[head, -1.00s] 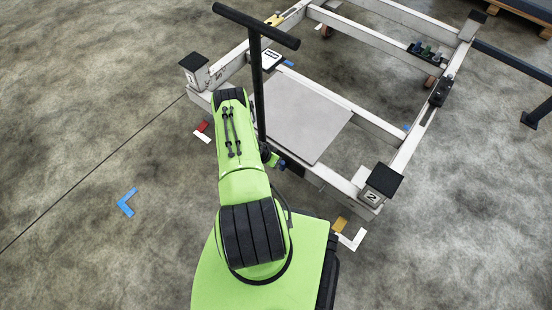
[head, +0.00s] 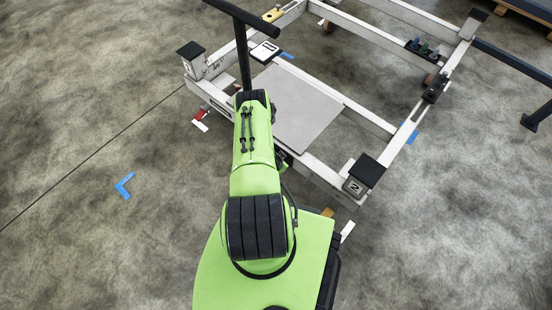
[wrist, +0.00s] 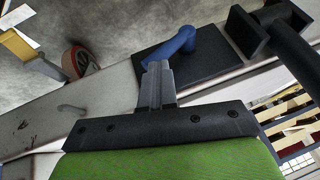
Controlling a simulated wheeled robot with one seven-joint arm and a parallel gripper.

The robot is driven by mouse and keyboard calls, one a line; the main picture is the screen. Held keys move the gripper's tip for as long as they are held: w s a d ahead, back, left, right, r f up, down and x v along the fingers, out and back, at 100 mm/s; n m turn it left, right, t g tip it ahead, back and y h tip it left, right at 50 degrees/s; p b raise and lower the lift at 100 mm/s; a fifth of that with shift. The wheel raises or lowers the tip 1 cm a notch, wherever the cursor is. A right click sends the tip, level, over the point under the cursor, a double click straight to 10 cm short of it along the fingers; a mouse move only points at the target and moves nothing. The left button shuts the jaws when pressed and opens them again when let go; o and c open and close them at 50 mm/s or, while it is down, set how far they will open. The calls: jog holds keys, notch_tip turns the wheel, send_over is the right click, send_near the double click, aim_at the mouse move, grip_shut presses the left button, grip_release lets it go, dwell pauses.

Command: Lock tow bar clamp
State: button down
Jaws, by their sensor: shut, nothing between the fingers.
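In the wrist view, my gripper (wrist: 156,70) is shut, its grey fingertips together at the lower end of a blue lever (wrist: 178,44). I cannot tell whether they touch it. The lever lies over a dark plate (wrist: 205,65) on the white trolley frame. I take it for the clamp lever; its locked state is not clear. Right of it, a black bracket (wrist: 243,32) stands at the foot of the black tow bar (wrist: 293,58). In the head view, the tow bar (head: 243,60) rises from the trolley's near side with a T-handle on top. My arm hides the gripper and lever there.
The white trolley (head: 318,173) has black-capped corner posts, one marked 2 (head: 355,186), and a grey panel (head: 297,112). A dark barrier (head: 515,62) stands at right. A red wheel (wrist: 80,58) shows in the wrist view.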

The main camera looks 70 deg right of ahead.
jog(key=shift+t+h, duration=0.3)
jog(key=shift+t, duration=0.3)
jog(key=s+f+b, duration=0.1)
jog(key=s+a+f+b, duration=0.1)
jog(key=f, duration=0.1)
jog(key=shift+s+f, duration=0.2)
jog(key=shift+f, duration=0.1)
jog(key=shift+s+a+f, duration=0.1)
jog(key=shift+a+f, duration=0.15)
